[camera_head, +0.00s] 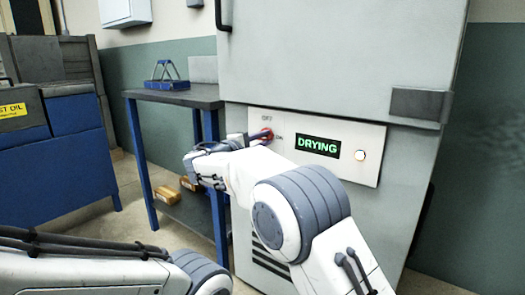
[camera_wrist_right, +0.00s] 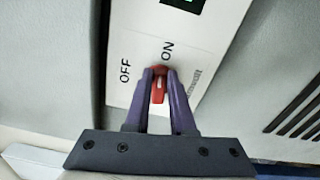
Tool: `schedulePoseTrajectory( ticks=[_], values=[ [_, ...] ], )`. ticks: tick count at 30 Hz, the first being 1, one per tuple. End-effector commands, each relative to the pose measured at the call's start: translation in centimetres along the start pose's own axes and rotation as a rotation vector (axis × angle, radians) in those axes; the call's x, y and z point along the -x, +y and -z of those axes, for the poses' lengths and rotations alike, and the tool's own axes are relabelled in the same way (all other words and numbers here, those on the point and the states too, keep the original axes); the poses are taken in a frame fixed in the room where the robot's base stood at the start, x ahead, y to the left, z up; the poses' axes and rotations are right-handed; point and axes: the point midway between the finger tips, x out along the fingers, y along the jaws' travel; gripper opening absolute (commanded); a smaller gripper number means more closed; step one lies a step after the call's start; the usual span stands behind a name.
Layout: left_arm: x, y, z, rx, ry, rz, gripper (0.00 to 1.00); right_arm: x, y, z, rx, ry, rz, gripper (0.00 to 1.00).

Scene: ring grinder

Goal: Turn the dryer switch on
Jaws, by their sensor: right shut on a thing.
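The dryer (camera_head: 330,75) is a large grey cabinet with a white control panel (camera_head: 368,173) on its front. A red switch (camera_head: 266,133) sits at the panel's left end, beside a display (camera_head: 318,147) that reads DRYING in green. In the right wrist view the red switch (camera_wrist_right: 158,88) is between the two purple fingers of my right gripper (camera_wrist_right: 160,80), which are shut on it. The switch lies close to the ON label (camera_wrist_right: 167,50), with OFF (camera_wrist_right: 125,71) to the left. My left arm shows at the lower left; its gripper is out of view.
A blue-framed table (camera_head: 200,96) with a blue tool carrier (camera_head: 167,77) stands left of the dryer. Yellow-brown blocks (camera_head: 166,195) lie on its lower shelf. A blue oil container (camera_head: 50,155) stands at the far left. A round lit button (camera_head: 360,155) is right of the display.

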Motion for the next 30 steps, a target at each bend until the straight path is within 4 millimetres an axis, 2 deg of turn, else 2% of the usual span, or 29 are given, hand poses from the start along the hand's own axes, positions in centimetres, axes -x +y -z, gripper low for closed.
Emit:
schedulePoseTrajectory(
  ticks=[1,9,28,29,30],
  values=[
    [-1.0,-0.1,-0.1,0.000,0.000,0.000,0.00,0.1,-0.5,0.1,-0.031,0.002,0.000,0.00],
    [-2.4,-0.2,-0.1,0.000,0.000,0.000,0.00,0.0,-0.5,0.1,-0.148,0.002,0.001,0.00],
    [-2.8,-0.2,-0.1,0.000,0.000,0.000,0.00,0.0,-0.4,0.1,-0.189,0.001,0.002,0.00],
    [-2.8,-0.2,-0.1,0.000,0.000,0.000,0.00,0.0,-0.4,0.1,-0.189,0.001,0.002,0.34],
    [-2.8,-0.2,-0.1,0.000,0.000,0.000,0.00,0.0,-0.4,0.1,-0.189,0.001,0.002,0.49]
  ],
)
